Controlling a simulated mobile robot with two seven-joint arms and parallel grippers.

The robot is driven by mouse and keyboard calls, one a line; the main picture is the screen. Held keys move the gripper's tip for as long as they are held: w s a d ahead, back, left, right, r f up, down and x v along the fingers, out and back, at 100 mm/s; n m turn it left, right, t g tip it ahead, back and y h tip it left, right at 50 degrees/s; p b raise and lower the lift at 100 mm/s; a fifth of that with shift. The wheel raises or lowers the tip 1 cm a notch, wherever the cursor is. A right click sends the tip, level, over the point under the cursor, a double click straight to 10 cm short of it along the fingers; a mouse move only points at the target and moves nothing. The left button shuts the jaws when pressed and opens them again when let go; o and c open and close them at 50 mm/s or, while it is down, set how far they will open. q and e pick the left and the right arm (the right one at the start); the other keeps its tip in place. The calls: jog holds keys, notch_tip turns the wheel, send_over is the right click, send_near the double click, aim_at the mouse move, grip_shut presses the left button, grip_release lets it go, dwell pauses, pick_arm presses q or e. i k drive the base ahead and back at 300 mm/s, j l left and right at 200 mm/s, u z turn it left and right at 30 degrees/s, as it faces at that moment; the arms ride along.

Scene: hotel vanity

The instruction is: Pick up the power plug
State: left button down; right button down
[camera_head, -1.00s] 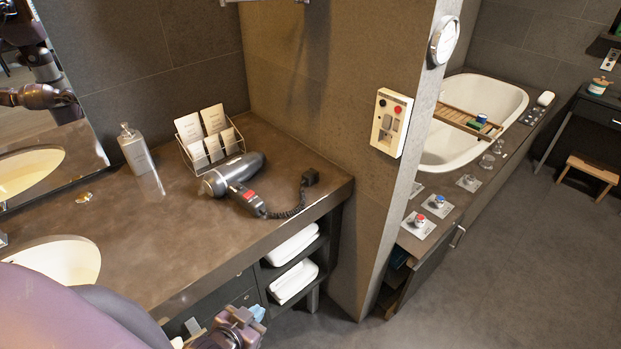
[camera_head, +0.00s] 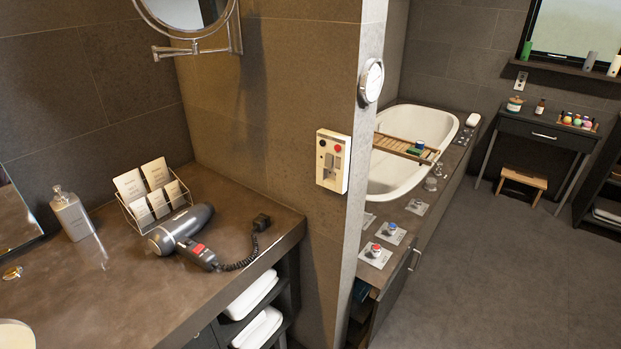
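The power plug (camera_head: 261,221) is a small black block at the end of a coiled black cord (camera_head: 243,263). It lies on the brown vanity counter (camera_head: 130,300), close to its right edge. The cord runs to a grey hair dryer (camera_head: 180,228) with a red patch on its handle, lying on its side on the counter. Nothing holds the plug. Neither of my grippers shows in the head view now, so I cannot see whether they are open or shut.
A wire rack of cards (camera_head: 152,196) and a soap bottle (camera_head: 72,213) stand at the back of the counter. A panel with sockets or switches (camera_head: 332,160) is on the wall end right of the plug. Open floor (camera_head: 480,270) lies at the right.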

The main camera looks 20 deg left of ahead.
aim_at(262, 221)
jog(key=i+l, duration=0.6)
jog(key=i+l+u, duration=0.1)
jog(key=u, duration=0.25)
jog(key=i+l+u, duration=0.1)
jog(key=u, duration=0.25)
jog(key=i+l+u, duration=0.15)
jog(key=u, duration=0.15)
